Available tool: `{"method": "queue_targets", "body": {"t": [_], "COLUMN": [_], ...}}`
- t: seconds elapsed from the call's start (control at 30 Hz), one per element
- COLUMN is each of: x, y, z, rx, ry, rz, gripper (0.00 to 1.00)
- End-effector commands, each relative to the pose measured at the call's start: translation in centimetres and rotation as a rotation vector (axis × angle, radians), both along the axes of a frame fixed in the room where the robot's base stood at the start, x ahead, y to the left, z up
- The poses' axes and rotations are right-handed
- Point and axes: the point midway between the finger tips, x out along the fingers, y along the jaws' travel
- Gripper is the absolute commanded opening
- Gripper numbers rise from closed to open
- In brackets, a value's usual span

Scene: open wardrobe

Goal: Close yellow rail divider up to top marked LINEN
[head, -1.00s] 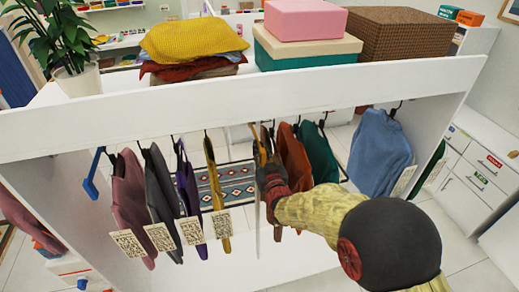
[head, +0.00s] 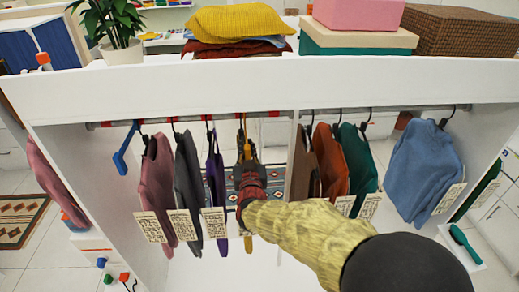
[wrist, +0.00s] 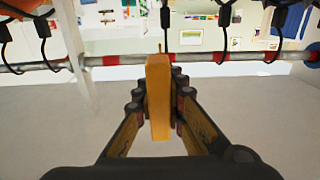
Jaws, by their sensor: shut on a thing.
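My gripper (head: 246,163) is under the hanging rail (head: 330,112), left of the white upright panel (head: 296,150). In the wrist view my gripper (wrist: 159,108) is shut on the yellow rail divider (wrist: 158,90), a flat upright piece between the fingers. The divider is at the rail; the wrist view does not clearly show how it meets it. In the head view my gripper and arm mostly hide it. Red bands mark the rail (wrist: 100,60). I cannot read any LINEN marking.
Pink, grey and purple garments (head: 214,175) hang left of my gripper; a yellow garment is mostly hidden behind it. A blue divider (head: 125,150) hangs farther left. Brown, orange and green garments (head: 357,155) hang right of the panel, with a blue sweater (head: 425,170) beyond.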

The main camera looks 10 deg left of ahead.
Motion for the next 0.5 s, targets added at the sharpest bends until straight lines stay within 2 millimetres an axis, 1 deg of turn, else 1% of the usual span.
{"method": "queue_targets", "body": {"t": [0.1, 0.4, 0.43, 0.5], "x": [-0.09, -0.08, -0.08, -0.08], "y": [0.38, 0.38, 0.38, 0.38], "z": [-0.08, -0.02, -0.02, -0.01], "rx": [0.000, 0.001, 0.001, 0.001], "ry": [0.002, 0.001, 0.001, 0.001], "rz": [0.000, -0.001, -0.001, -0.001], "gripper": [0.00, 0.00, 0.12, 0.16]}}
